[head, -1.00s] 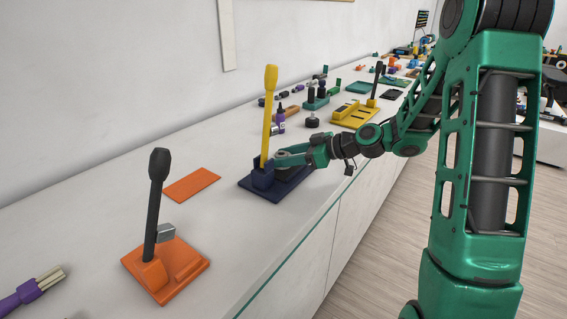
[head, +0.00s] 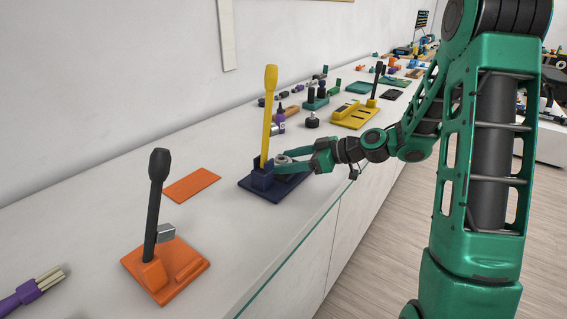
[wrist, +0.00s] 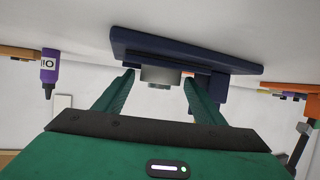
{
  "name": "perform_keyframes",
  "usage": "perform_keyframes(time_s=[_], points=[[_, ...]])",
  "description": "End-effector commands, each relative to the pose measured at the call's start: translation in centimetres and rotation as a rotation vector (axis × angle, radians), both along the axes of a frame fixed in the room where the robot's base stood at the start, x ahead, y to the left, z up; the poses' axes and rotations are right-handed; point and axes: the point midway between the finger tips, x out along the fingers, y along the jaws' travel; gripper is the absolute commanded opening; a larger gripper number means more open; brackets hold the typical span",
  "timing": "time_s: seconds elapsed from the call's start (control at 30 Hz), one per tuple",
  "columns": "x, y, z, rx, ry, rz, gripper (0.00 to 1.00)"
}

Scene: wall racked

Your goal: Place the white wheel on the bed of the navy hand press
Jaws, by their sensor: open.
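The navy hand press (head: 262,181), with its upright yellow lever (head: 269,115), stands on the bench near the middle of the head view. Its navy base (wrist: 185,50) spans the top of the wrist view. The white wheel (wrist: 161,75), pale grey here, sits at the press base between my fingers, with a gap on each side. In the head view the wheel (head: 283,158) is small and partly hidden. My gripper (head: 282,162) is open around the wheel, its fingers reaching over the press from the right. Exact contact under the wheel is hard to see.
An orange press (head: 168,270) with a black lever stands nearer on the bench, with a flat orange plate (head: 192,185) behind it. A yellow press (head: 354,115) and a dark knob (head: 312,121) stand farther along. A purple bottle (wrist: 49,66) shows in the wrist view.

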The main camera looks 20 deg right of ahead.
Motion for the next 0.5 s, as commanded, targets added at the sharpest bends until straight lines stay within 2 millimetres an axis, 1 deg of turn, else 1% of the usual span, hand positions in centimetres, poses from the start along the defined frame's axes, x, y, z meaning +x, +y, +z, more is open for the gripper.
perform_keyframes(time_s=[0.03, 0.3, 0.5], points=[[-0.4, -0.7, 0.4, -0.001, -0.001, -0.005, 0.64], [-3.6, -4.6, 2.4, -0.002, -0.002, -0.004, 0.64], [-5.3, -6.7, 3.6, -0.002, -0.002, -0.003, 0.64]])
